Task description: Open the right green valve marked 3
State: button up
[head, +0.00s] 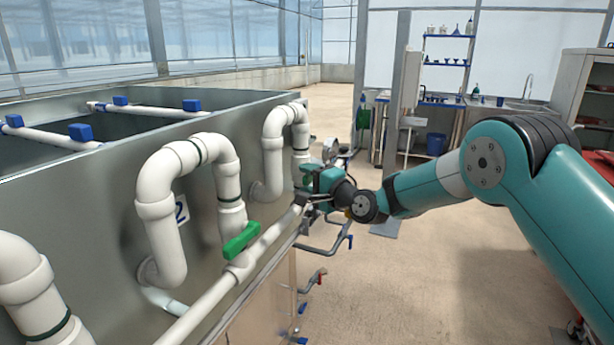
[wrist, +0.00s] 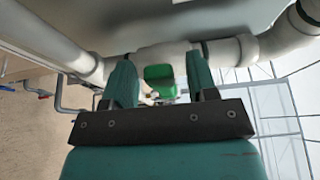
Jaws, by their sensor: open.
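The far right white pipe loop (head: 273,145) on the metal tank carries a green valve handle (head: 307,170), partly hidden by my gripper (head: 312,182). No number 3 is readable in either view. In the wrist view the green handle (wrist: 159,73) shows between the two teal fingers of my gripper (wrist: 161,78), with the white pipe behind it. The fingers are open, one to each side of the handle, with gaps between. I cannot tell whether the fingertips reach past its near face.
A nearer pipe loop (head: 170,170) has another green handle (head: 241,241) beside a plate marked 2 (head: 181,209). A long white pipe (head: 215,292) runs along the tank front (head: 207,235). Metal pipes with red and blue handles stick out below.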

jog(key=shift+w+a, duration=0.15)
jog(key=shift+a, duration=0.05)
grip_shut()
jog(key=shift+f, duration=0.1)
